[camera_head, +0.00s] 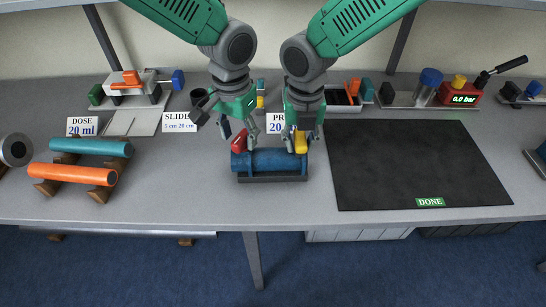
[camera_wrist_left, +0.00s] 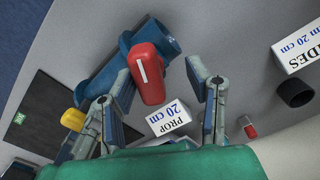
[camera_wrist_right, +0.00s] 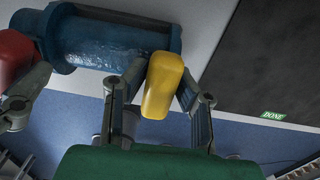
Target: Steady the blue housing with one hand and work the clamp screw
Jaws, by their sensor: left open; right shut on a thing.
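The blue housing (camera_head: 270,161) lies lengthwise on a dark base near the table's front, with a red handle (camera_head: 239,142) at its left end and a yellow knob (camera_head: 301,143) at its right. My left gripper (camera_head: 239,134) is open above the housing, its fingers spread either side of the red handle, which shows in the left wrist view (camera_wrist_left: 147,73) clear of both fingers. My right gripper (camera_head: 299,136) is shut on the yellow knob, which sits between its fingertips in the right wrist view (camera_wrist_right: 162,86). I cannot tell which part is the clamp screw.
A black mat (camera_head: 410,165) marked DONE lies to the right. Teal (camera_head: 90,147) and orange (camera_head: 75,174) pipes rest on wooden supports at the left. A PROP card (camera_wrist_left: 169,119) stands just behind the housing. The table between pipes and housing is clear.

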